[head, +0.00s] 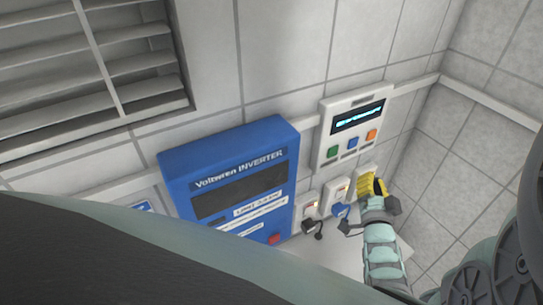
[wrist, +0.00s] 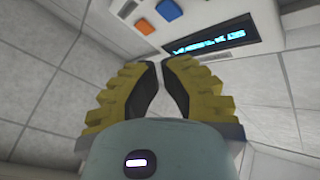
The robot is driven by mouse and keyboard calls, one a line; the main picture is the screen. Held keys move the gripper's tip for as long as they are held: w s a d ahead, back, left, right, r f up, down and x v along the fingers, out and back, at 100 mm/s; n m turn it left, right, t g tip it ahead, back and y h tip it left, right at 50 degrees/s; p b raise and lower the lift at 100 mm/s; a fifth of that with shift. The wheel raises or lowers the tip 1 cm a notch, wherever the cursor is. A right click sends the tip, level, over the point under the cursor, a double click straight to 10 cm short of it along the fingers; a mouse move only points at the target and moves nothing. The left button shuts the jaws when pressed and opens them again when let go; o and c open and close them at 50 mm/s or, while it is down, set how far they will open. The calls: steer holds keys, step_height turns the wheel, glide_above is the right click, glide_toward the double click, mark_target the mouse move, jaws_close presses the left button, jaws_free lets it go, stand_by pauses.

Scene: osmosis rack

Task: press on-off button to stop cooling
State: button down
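A white control panel (head: 340,114) is on the tiled wall, with a lit blue display (head: 358,117). Below the display is a row of green (head: 333,152), blue (head: 352,142) and orange (head: 372,134) buttons. I cannot read which one is on-off. My gripper (head: 371,184) has yellow ridged fingers and is below the panel's right part, apart from the buttons. In the wrist view my gripper (wrist: 158,66) has its tips nearly together with nothing between them. The orange button (wrist: 144,27), blue button (wrist: 170,10) and display (wrist: 208,45) lie beyond the tips; green is not clearly seen.
A blue inverter box (head: 178,168) with a red button (head: 275,239) stands out from the wall at left. Small sockets (head: 309,207) with plugs (head: 340,210) are between it and my gripper. A vent grille (head: 85,70) is at upper left. A wall corner is at right.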

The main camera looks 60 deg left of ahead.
mark_target(333, 152)
steer(key=shift+a, duration=0.15)
steer(key=shift+w+a+b, duration=0.15)
steer(key=shift+a+b, duration=1.05)
steer(key=shift+a, duration=1)
steer(key=shift+w+a+b, duration=0.1)
steer(key=shift+a+b, duration=1.05)
steer(key=shift+a, duration=1)
steer(key=shift+w+d, duration=0.1)
steer(key=shift+a, duration=0.45)
